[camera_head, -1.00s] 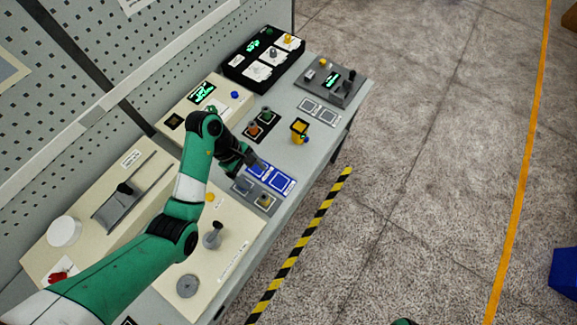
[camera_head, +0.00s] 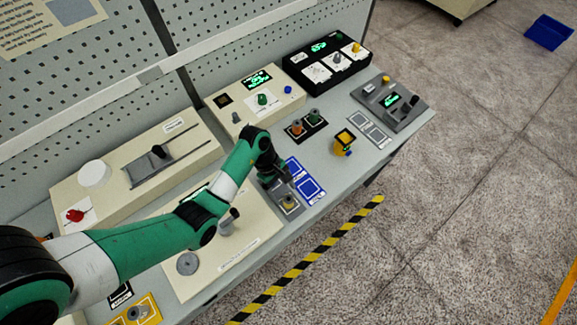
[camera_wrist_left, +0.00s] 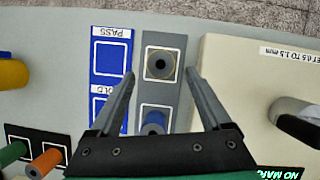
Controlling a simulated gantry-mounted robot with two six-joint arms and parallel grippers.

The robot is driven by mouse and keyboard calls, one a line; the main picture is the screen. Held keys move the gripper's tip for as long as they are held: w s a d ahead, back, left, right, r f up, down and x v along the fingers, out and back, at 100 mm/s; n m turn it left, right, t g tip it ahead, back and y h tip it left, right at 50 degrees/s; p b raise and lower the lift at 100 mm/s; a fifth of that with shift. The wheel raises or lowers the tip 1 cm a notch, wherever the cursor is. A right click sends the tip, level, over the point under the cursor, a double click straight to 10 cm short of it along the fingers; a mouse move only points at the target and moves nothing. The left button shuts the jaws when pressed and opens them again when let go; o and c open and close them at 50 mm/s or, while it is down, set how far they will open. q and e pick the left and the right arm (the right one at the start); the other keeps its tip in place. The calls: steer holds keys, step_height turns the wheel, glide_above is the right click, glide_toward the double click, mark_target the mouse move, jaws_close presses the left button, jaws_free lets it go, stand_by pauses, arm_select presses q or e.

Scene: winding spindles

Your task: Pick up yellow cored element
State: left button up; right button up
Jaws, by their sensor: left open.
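A small round element with a dark hole and a yellowish ring (camera_wrist_left: 159,65) stands on one square of a grey two-square mat in the left wrist view. It shows as a yellowish spot (camera_head: 289,202) in the head view. A bluish-grey cored piece (camera_wrist_left: 152,122) stands on the mat's other square. My left gripper (camera_head: 275,180) is above the grey mat. In the left wrist view its open fingers (camera_wrist_left: 160,76) appear either side of the grey mat, with nothing gripped. My right gripper is out of view.
A blue mat marked PASS (camera_wrist_left: 110,58) lies beside the grey mat. A yellow and black piece (camera_head: 343,143) stands farther right. Orange and green pieces (camera_head: 305,123) stand on a black mat behind. A cream panel (camera_head: 240,235) with a grey knob is at the left.

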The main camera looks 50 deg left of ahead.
mark_target(287, 198)
arm_select(q)
steer(key=x, duration=0.2)
steer(key=b+x, duration=0.1)
steer(key=x, duration=0.2)
steer(key=shift+d+r, duration=0.1)
steer(key=shift+d, duration=0.25)
jaws_close()
